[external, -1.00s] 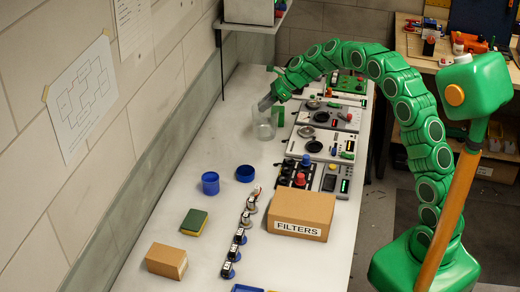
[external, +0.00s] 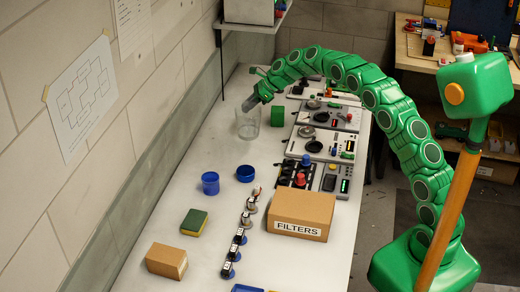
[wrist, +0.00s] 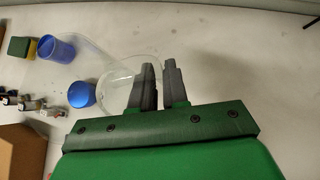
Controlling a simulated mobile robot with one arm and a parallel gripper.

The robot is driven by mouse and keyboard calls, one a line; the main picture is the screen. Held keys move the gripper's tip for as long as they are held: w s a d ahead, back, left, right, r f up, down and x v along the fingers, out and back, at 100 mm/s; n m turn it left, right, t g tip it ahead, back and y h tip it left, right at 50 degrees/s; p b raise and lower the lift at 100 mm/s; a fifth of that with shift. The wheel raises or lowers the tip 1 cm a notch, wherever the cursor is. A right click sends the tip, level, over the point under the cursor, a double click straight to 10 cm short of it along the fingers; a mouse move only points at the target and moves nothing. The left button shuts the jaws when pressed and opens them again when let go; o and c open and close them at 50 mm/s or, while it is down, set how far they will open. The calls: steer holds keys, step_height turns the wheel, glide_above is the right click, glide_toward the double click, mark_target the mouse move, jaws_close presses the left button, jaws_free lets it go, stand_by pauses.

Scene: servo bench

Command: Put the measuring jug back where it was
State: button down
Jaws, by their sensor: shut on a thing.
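The measuring jug (external: 247,128) is a clear, see-through vessel at the far left part of the bench (external: 165,215). My gripper (external: 249,104) is at its upper rim, coming from the right and above. In the wrist view the jug (wrist: 118,88) shows as a pale round outline. My gripper's dark fingers (wrist: 163,84) have the jug's rim wall between them, one finger overlapping the jug's mouth and the other outside. The jug looks about upright. I cannot tell whether its base touches the bench.
A green block (external: 278,116) stands just right of the jug. Panels with knobs (external: 318,143) line the bench's right side. Nearer are a blue cup (external: 210,183), a blue round piece (external: 245,173), a sponge (external: 194,222) and a FILTERS box (external: 302,214). Bench between jug and cups is clear.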

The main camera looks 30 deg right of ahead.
steer(key=shift+w+a+f, duration=0.2)
steer(key=shift+w+f, duration=0.7)
steer(key=shift+f, duration=0.2)
steer(key=shift+w+a+f, duration=0.2)
steer(key=shift+w+f, duration=0.7)
steer(key=shift+f, duration=0.2)
steer(key=shift+w+a+f, duration=0.1)
steer(key=shift+w+f, duration=0.05)
steer(key=shift+f, duration=0.8)
steer(key=shift+w+f, duration=0.15)
steer(key=shift+f, duration=0.75)
steer(key=c, duration=1.1)
jaws_free()
